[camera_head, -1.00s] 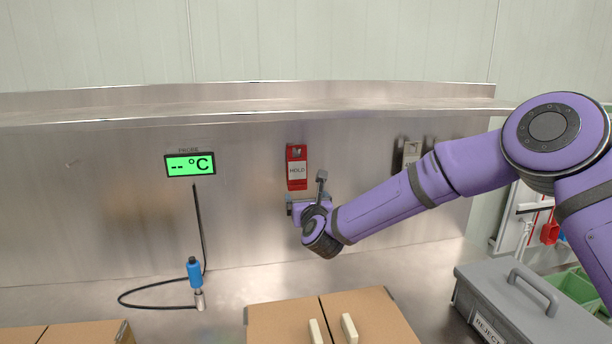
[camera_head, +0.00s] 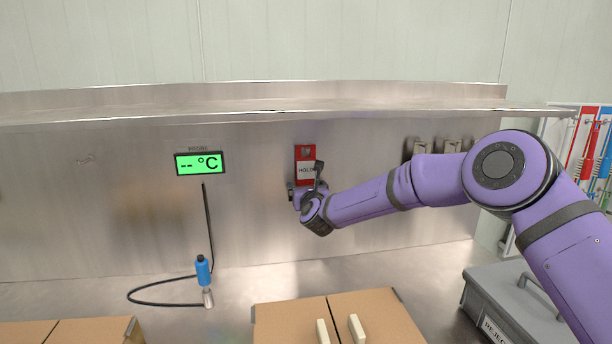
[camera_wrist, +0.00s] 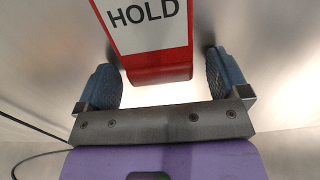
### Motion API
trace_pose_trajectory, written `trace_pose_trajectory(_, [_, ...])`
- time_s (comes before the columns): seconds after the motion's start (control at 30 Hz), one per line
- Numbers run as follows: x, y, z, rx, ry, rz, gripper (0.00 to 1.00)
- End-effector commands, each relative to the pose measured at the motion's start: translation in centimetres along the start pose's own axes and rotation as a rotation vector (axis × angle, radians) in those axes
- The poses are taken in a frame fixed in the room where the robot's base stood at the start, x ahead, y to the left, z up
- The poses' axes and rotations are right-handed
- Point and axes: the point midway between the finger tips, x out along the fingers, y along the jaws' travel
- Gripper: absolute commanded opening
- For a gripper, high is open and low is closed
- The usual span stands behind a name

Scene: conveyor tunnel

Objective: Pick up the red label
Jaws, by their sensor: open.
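The red label (camera_head: 305,155) with a white "HOLD" panel hangs upright on the steel back wall, under the shelf. In the wrist view the red label (camera_wrist: 160,63) fills the top middle, its lower red end between and just beyond the two blue fingertips. My gripper (camera_head: 305,188) is at the label's lower end in the head view, and my arm covers part of its lower right. In the wrist view my gripper (camera_wrist: 165,82) is open, with a finger on each side of the label. Whether a finger touches the label I cannot tell.
A metal shelf (camera_head: 250,115) runs above the label. Cardboard boxes (camera_head: 380,318) stand below on the steel counter. A blue-handled probe (camera_head: 203,270) with a black cable is at left, below a green display (camera_head: 200,163). A grey reject bin (camera_head: 510,305) is at right.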

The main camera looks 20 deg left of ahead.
Motion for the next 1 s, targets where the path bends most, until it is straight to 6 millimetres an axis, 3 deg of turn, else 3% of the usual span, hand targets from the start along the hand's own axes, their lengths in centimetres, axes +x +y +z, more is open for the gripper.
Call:
trace_pose_trajectory(0.17, [0.0,0.0,0.0,0.0,0.0,0.0,0.94])
trace_pose_trajectory(0.4, [0.0,0.0,0.0,0.0,0.0,0.0,0.41])
trace_pose_trajectory(0.73, [0.0,0.0,0.1,0.0,-0.001,0.0,0.37])
trace_pose_trajectory(1.0, [-0.5,-0.1,1.5,-0.001,0.001,0.0,0.37])
